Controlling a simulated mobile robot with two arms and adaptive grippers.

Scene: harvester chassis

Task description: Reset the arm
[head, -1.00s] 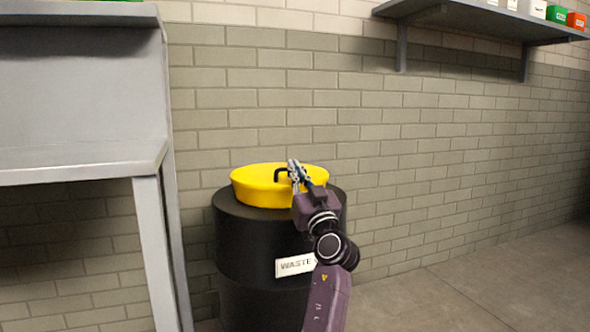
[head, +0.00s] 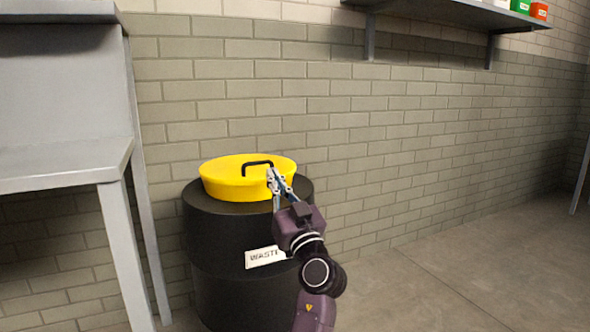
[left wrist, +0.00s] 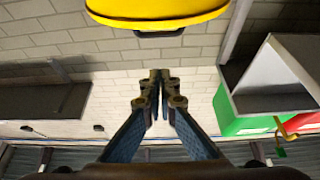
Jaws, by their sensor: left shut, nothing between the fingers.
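My left gripper (head: 271,172) is shut and empty, its arm rising from the bottom of the head view. Its fingertips overlap the right end of the black handle (head: 256,162) on the yellow lid (head: 222,184). In the left wrist view, the closed fingers (left wrist: 160,76) point toward the yellow lid (left wrist: 150,17) and its dark handle (left wrist: 158,34), with a gap in the picture between tips and handle. The lid lies on the black waste barrel (head: 215,235). My right gripper is not in view.
A grey metal table (head: 80,165) stands left of the barrel. A wall shelf (head: 440,14) with small boxes hangs at upper right. A brick wall (head: 400,130) is behind. The floor (head: 450,270) to the right is clear.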

